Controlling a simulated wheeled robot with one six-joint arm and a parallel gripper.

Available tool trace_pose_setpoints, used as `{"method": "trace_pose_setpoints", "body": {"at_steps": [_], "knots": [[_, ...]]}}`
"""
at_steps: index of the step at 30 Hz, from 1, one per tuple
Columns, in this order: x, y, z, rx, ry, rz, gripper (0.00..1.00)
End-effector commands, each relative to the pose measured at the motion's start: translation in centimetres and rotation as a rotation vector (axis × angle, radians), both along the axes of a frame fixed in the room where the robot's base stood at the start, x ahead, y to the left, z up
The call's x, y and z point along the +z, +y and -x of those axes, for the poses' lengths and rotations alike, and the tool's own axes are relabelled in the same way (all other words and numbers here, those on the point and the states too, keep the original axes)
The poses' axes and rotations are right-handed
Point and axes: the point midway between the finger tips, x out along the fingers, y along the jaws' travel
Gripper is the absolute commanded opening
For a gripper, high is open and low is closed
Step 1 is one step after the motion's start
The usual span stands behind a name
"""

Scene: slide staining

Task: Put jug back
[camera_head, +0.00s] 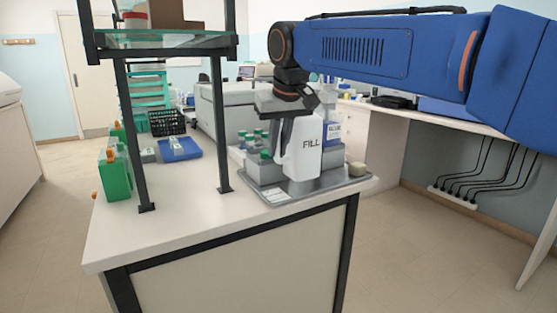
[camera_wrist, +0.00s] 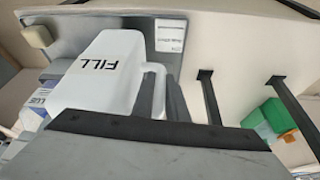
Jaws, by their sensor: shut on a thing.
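The jug (camera_head: 302,150) is white with the word FILL on its side. In the head view it is upright at the grey tray (camera_head: 290,193), in front of or among grey racks. I cannot tell whether its base touches the tray. My gripper (camera_head: 292,106) is at the jug's upper part and shut on it. In the wrist view the jug (camera_wrist: 100,72) shows its FILL face and a white handle, with dark grey finger parts beside the handle. The gripper body hides the jug's lower picture part there.
A grey rack (camera_head: 264,172) with green-capped bottles stands left of the jug. A white bottle with a blue label (camera_head: 332,130) is behind it right, and a beige block (camera_head: 357,169) sits at the tray's right. Black shelf posts (camera_head: 217,130) and a green box (camera_head: 115,176) stand left.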

Motion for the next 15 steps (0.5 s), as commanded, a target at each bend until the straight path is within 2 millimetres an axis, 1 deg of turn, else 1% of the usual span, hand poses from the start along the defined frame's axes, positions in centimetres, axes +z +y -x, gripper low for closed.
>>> {"method": "trace_pose_setpoints", "body": {"at_steps": [7,9,15], "knots": [[-3.1,-0.1,0.1,0.0,0.001,0.0,0.0],[-3.5,0.0,0.0,0.0,-0.001,0.0,0.0],[-3.5,0.0,0.0,0.001,-0.002,-0.001,0.0]]}}
